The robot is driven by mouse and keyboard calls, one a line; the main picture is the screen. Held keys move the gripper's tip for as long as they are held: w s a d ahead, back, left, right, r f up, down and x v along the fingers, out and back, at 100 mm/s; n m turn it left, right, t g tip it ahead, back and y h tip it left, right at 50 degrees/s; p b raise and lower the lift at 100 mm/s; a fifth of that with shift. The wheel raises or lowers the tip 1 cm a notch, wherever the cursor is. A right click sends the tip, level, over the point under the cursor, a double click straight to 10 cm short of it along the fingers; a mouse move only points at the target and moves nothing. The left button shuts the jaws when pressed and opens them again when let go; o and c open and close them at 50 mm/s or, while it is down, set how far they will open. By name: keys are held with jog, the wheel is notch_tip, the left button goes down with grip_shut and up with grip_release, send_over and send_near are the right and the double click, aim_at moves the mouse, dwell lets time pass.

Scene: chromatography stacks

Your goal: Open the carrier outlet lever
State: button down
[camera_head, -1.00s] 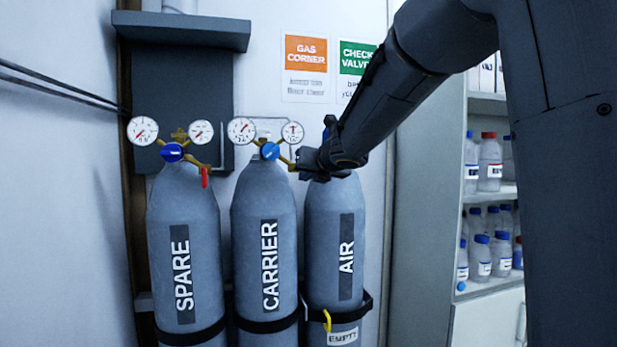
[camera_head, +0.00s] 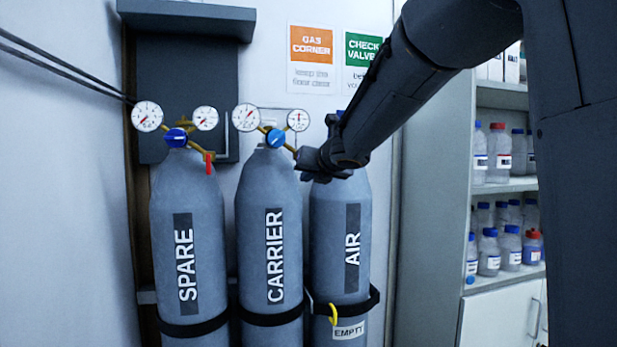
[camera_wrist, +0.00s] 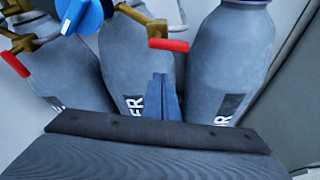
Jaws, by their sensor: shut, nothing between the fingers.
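The CARRIER cylinder (camera_head: 262,190) stands upright between the SPARE and AIR cylinders, with a blue-knobbed regulator (camera_head: 277,138) on top. In the wrist view, the carrier outlet lever (camera_wrist: 168,45) is a red handle on a brass outlet, lying crosswise to the right of the blue knob (camera_wrist: 83,14). In the head view my gripper hides it. My gripper (camera_head: 305,166) is beside the carrier regulator, in front of the AIR cylinder's top. In the wrist view, the fingers (camera_wrist: 163,97) are shut and empty, appearing below the red lever in the picture; contact is not visible.
The SPARE cylinder (camera_head: 168,200) has its own red lever (camera_head: 209,163), hanging down. The AIR cylinder (camera_head: 327,245) carries an EMPTY tag (camera_head: 349,331) and a yellow hook-like piece (camera_head: 333,315). Shelves of bottles (camera_head: 505,185) stand at right.

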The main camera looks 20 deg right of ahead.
jog(key=p+v, duration=0.2)
jog(key=v, duration=0.8)
jog(key=shift+p, duration=0.4)
jog(key=shift+f, duration=0.15)
